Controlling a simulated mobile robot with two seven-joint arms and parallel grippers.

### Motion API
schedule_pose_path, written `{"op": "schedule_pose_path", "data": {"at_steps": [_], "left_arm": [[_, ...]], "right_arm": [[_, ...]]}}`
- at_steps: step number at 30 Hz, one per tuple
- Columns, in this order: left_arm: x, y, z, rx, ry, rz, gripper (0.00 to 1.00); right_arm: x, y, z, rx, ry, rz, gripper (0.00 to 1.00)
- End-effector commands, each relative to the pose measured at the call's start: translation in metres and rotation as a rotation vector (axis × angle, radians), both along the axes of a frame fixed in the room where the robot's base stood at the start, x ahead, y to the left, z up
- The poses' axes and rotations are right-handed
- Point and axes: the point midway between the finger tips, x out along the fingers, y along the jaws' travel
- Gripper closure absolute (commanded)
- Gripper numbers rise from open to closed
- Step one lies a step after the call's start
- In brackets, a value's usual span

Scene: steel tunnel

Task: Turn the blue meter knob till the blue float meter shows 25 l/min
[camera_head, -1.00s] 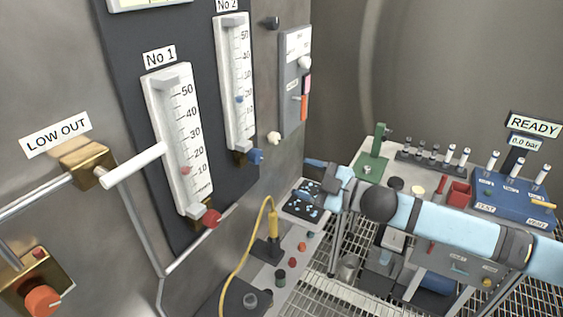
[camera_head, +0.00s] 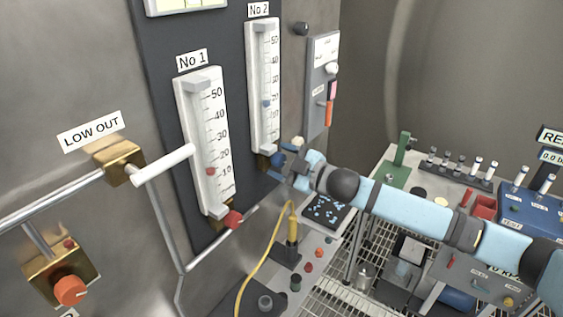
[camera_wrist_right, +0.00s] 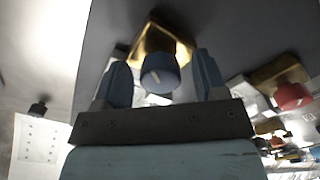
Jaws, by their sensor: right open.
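The No 2 float meter (camera_head: 262,85) is a white scale on the dark panel, with its blue float (camera_head: 266,103) close to the 20 mark. The blue meter knob (camera_head: 277,159) is at its foot, partly covered by my right gripper (camera_head: 281,168). In the right wrist view the blue knob (camera_wrist_right: 158,76) has a white pointer line and sits in front of a brass fitting (camera_wrist_right: 158,42). My right gripper (camera_wrist_right: 162,68) is open, with one blue finger on each side of the knob and visible gaps between. My left gripper is not in view.
The No 1 meter (camera_head: 206,140) with its red knob (camera_head: 233,219) is to the left. A pale pipe handle (camera_head: 163,165) sticks out further left. A yellow cable (camera_head: 263,262) rises below. A grey switch box (camera_head: 321,85) is right of the No 2 meter.

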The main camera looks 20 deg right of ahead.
Motion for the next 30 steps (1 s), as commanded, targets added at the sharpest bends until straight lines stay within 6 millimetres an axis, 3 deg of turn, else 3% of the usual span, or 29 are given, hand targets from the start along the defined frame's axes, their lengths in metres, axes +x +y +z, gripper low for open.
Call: {"op": "schedule_pose_path", "data": {"at_steps": [10,15,17,30], "left_arm": [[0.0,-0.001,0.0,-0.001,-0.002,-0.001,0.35],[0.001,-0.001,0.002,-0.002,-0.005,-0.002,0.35],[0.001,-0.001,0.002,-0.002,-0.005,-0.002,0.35],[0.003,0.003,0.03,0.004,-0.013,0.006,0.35]], "right_arm": [[0.003,0.002,0.0,-0.001,0.001,0.0,0.35],[0.003,0.002,0.0,0.0,0.001,-0.001,0.74],[0.003,0.002,0.0,0.0,0.001,-0.001,0.84],[0.003,0.003,0.001,0.205,0.161,-0.001,0.84]]}}
